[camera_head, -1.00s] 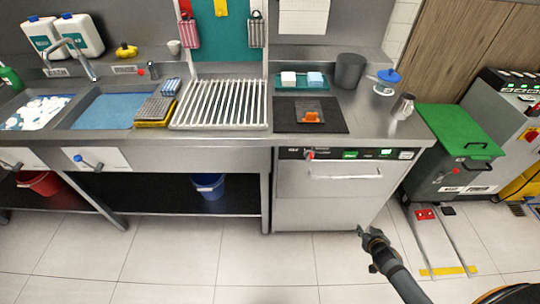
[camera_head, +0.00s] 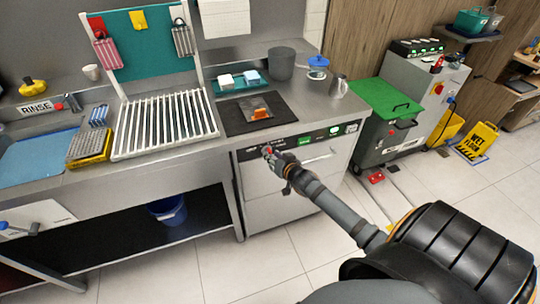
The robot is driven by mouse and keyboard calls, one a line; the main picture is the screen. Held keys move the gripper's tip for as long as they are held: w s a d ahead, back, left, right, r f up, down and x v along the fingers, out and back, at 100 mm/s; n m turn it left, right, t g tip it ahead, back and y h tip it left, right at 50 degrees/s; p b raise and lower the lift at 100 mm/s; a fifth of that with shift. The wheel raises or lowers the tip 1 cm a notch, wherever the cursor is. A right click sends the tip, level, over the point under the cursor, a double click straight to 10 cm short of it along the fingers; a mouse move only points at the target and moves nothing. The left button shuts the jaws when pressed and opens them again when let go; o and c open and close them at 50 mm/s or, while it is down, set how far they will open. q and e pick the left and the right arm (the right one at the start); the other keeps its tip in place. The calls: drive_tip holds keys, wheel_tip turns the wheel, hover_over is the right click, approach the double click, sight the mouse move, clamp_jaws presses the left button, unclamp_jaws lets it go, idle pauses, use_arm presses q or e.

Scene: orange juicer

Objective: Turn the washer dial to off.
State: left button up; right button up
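The washer (camera_head: 292,191) is a steel front-loading unit under the counter, with a dark control strip along its top. Its dial (camera_head: 267,151), showing a red tip, is near the left end of that strip. My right gripper (camera_head: 277,160) is right at the dial and overlaps it in the head view. I cannot tell whether it touches the dial or whether its fingers are open or shut. The gripper hides part of the dial and strip. Green lit displays (camera_head: 334,131) show on the strip's right. My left gripper is out of view.
The steel counter (camera_head: 225,135) above the washer holds a black mat (camera_head: 235,124) with an orange item, a grey pot (camera_head: 281,64) and a white rack (camera_head: 165,130). A green-lidded bin (camera_head: 385,98) stands to the right. Open tiled floor lies in front.

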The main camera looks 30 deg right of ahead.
drive_tip(key=shift+x, duration=1.2)
drive_tip(key=shift+c, duration=0.3)
drive_tip(key=shift+d, duration=0.1)
clamp_jaws()
